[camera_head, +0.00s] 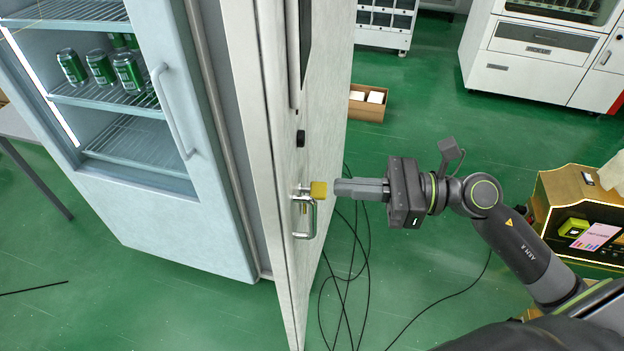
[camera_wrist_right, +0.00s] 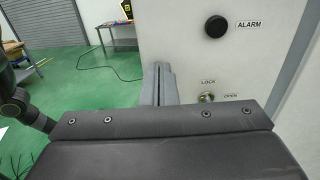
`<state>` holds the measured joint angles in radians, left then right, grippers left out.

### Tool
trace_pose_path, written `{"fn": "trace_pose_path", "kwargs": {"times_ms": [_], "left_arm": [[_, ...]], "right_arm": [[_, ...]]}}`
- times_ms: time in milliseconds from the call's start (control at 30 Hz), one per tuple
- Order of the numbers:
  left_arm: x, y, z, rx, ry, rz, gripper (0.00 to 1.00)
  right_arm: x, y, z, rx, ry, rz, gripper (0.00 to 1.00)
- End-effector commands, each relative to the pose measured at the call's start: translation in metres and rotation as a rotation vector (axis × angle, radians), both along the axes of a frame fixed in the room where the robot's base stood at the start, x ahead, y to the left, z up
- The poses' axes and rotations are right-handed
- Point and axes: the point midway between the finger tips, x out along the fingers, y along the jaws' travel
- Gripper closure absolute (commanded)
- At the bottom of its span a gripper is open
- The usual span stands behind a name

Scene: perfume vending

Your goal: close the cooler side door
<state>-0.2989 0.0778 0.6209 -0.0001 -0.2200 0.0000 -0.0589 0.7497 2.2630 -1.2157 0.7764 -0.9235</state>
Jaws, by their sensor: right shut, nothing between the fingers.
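The cooler (camera_head: 178,222) stands at the left in the head view, with a glass-fronted section. Its pale side door (camera_head: 318,130) stands swung out toward me, its lower corner reaching nearer than the cooler's front. My left gripper is not in view.
Green cans (camera_head: 100,68) stand on the cooler shelf. A cardboard box (camera_head: 367,103) lies on the floor behind the door. Black cables (camera_head: 345,290) lie on the floor below my right arm. A black and gold case (camera_head: 570,200) is at the right. The wrist view shows a black alarm button (camera_wrist_right: 215,27).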

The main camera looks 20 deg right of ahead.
Motion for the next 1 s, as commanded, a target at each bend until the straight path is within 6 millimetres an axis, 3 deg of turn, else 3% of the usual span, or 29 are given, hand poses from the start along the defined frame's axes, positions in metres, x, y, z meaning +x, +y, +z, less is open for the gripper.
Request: {"fn": "trace_pose_path", "kwargs": {"times_ms": [600,1000], "left_arm": [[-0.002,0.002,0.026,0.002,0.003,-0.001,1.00],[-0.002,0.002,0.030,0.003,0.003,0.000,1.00]], "right_arm": [[0.021,0.048,0.002,0.004,-0.001,0.000,1.00],[0.026,0.058,0.000,0.000,0.000,0.001,1.00]]}}
